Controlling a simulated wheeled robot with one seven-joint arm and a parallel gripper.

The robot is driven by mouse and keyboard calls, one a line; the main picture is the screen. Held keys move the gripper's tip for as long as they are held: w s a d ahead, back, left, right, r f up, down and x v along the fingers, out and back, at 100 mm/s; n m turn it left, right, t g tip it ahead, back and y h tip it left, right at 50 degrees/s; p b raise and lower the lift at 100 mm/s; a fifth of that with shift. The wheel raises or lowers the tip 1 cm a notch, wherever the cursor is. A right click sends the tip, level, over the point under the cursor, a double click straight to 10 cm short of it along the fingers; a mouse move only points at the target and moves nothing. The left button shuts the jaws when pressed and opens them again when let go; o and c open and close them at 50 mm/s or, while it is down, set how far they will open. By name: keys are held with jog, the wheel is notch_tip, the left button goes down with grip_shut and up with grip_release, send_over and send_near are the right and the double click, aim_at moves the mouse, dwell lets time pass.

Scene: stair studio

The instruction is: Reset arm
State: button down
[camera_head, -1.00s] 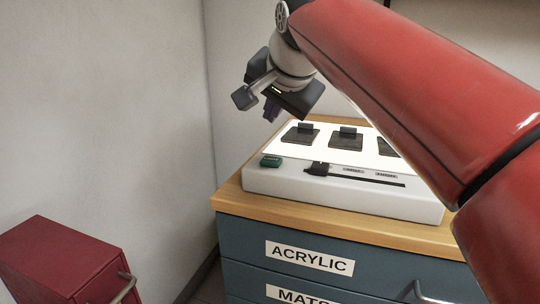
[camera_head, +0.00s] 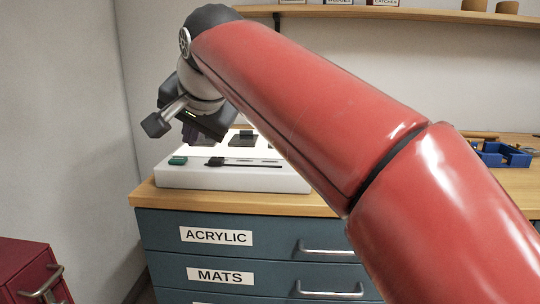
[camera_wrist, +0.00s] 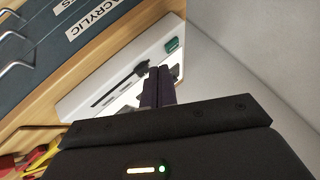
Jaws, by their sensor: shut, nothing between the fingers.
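My gripper (camera_head: 196,140) hangs from my red arm at the left of the head view, in front of the wall and over the back left of the white light box (camera_head: 230,178). Its dark fingers point down and are shut with nothing between them. In the wrist view my gripper (camera_wrist: 158,88) shows its two fingers side by side, with the light box (camera_wrist: 95,97) beyond them. Whether the fingers clear the box's top by much is hard to tell.
The box stands on a wooden-topped blue drawer cabinet (camera_head: 165,235). It carries a green switch (camera_head: 178,160), a black slider (camera_head: 215,161) and a dark block (camera_head: 243,139). A red cabinet (camera_head: 25,268) is at lower left. A blue bin (camera_head: 505,155) and a shelf (camera_head: 340,12) are at right.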

jog(key=s+d+f+h, duration=0.1)
jog(key=s+d+f, duration=0.1)
jog(key=d+f, duration=0.3)
jog(key=s+d+f+n+h, duration=0.1)
jog(key=s+d+f, duration=0.25)
jog(key=d, duration=0.45)
jog(key=s+d+f+h, duration=0.1)
jog(key=s+d+f, duration=0.1)
jog(key=d+f, duration=0.35)
jog(key=s+d+f+n+g+h, duration=0.1)
jog(key=s+d+f, duration=0.4)
jog(key=s+f, duration=0.1)
jog(key=s+d+f+g, duration=0.1)
jog(key=s+d+f, duration=0.4)
jog(key=f, duration=0.4)
jog(key=shift+s+d+f+n+h, duration=0.3)
jog(key=shift+s+n+h, duration=0.1)
jog(key=shift+s, duration=0.2)
